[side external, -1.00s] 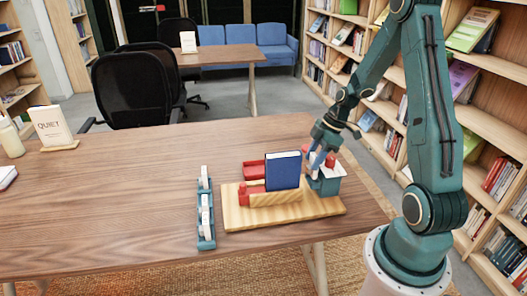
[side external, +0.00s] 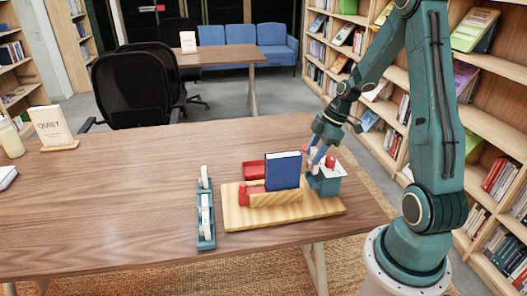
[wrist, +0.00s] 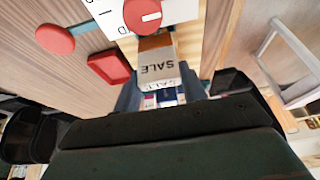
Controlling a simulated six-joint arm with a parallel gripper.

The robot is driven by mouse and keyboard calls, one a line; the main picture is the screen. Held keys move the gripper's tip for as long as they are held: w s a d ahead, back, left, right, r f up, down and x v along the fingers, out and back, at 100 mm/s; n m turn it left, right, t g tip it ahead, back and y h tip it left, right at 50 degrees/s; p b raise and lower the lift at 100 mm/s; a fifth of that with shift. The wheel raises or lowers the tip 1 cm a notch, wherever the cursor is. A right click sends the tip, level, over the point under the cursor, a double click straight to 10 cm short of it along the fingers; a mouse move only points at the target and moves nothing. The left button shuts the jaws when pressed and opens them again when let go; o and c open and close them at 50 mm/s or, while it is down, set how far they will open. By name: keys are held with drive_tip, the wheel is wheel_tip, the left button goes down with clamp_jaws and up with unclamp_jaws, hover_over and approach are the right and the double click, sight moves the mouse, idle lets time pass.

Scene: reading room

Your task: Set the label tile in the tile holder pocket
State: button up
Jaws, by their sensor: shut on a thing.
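My gripper (side external: 318,158) is over the right end of the wooden board, beside the blue book (side external: 283,169) and close to a teal box with a white top (side external: 329,171). In the wrist view, my gripper (wrist: 160,98) is shut on a white label tile (wrist: 160,70) that reads SALE. The tile is between the two blue fingers. In the side view, the tile is too small to make out. I cannot clearly pick out the tile holder pocket in either view. A teal rack (side external: 206,241) with several white pieces stands left of the board.
The wooden board (side external: 238,215) carries the book and red fittings. A red tray (side external: 253,170) lies behind it and shows in the wrist view (wrist: 108,67). A white lettered plate (wrist: 115,18) with a red knob (wrist: 142,14) is near my fingers.

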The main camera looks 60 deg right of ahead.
drive_tip(key=shift+f, duration=1.8)
drive_tip(key=o, duration=1.1)
drive_tip(key=v, duration=1.4)
drive_tip(key=shift+a, duration=0.1)
